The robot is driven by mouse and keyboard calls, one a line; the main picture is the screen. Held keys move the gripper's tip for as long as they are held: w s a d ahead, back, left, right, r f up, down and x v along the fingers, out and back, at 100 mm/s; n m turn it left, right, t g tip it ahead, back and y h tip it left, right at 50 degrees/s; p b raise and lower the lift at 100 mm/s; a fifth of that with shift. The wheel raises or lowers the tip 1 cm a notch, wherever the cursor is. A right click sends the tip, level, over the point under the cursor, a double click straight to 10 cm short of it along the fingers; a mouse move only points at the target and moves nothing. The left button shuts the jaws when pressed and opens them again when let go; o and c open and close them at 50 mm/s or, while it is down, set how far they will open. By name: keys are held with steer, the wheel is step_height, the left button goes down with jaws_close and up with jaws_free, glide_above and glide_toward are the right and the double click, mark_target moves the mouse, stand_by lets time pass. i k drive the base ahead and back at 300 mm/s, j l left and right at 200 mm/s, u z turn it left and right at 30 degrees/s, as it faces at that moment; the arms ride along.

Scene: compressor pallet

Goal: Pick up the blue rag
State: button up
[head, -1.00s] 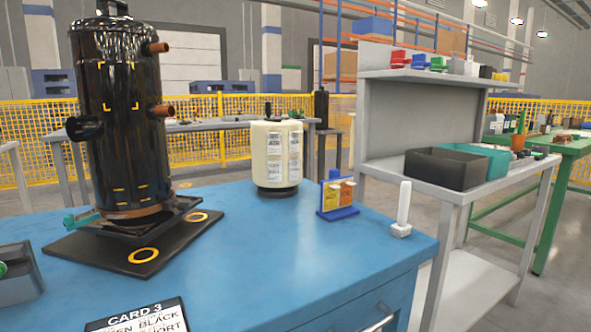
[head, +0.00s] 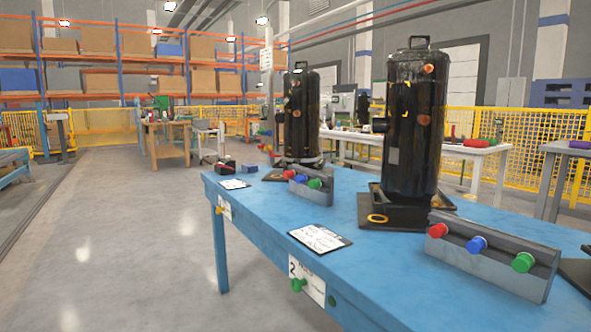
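I cannot make out a blue rag in the head view. My gripper is not in view.
Two black compressors (head: 412,125) (head: 301,112) stand on the table. Grey boxes with red, blue and green knobs (head: 492,256) (head: 312,184) and a card (head: 320,238) lie near its front edge. Open floor (head: 120,240) is at left. A wooden table (head: 167,128) stands farther back.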

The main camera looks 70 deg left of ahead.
mark_target(249, 167)
steer(key=u, duration=2.25)
